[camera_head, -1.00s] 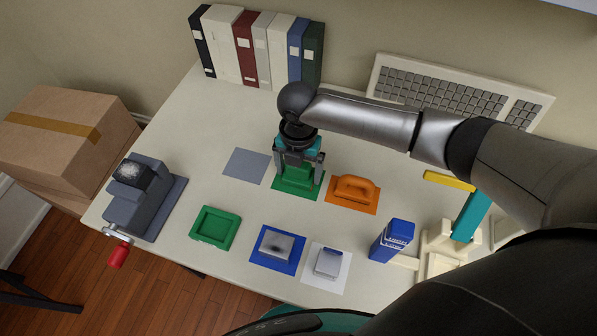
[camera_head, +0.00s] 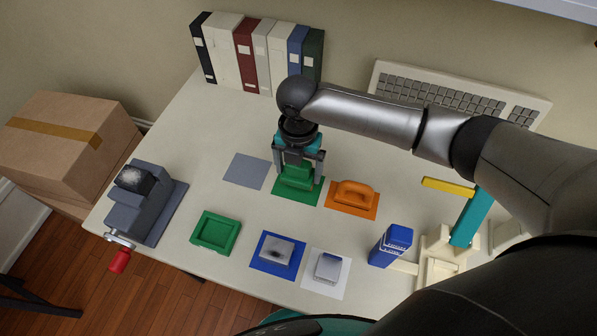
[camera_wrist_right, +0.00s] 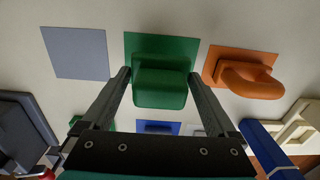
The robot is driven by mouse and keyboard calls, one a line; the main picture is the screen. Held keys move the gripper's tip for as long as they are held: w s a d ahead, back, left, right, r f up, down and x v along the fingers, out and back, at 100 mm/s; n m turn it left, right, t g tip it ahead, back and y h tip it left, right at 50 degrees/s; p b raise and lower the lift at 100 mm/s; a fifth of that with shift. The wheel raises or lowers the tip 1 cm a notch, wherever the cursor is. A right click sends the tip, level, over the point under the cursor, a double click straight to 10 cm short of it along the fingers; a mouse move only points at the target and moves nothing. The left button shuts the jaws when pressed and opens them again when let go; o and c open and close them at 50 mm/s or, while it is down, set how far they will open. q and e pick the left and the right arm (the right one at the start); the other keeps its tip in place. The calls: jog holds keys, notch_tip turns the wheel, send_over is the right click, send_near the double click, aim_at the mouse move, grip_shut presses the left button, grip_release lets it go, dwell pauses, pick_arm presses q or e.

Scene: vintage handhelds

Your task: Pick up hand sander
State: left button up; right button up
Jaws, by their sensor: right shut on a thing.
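The green hand sander (camera_head: 299,177) is a block-shaped tool above a green mat (camera_head: 312,194) in the middle of the desk. My right gripper (camera_head: 300,165) comes down over it from above and is shut on it. In the right wrist view the sander (camera_wrist_right: 160,88) sits between the two fingertips of my right gripper (camera_wrist_right: 160,78), with the green mat (camera_wrist_right: 135,42) behind it. I cannot tell whether its underside is clear of the mat. My left gripper is not in view.
An orange handled tool (camera_head: 352,193) on an orange mat stands close on the right. A bare grey mat (camera_head: 246,171) is to the left. A green tray (camera_head: 215,232), blue box (camera_head: 391,245) and grey vise (camera_head: 143,205) are nearby. Binders (camera_head: 258,52) and a keyboard (camera_head: 455,93) line the back.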

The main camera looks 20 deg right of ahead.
notch_tip(320, 180, up, 17)
jog(key=p, duration=0.3)
jog(key=shift+r, duration=0.1)
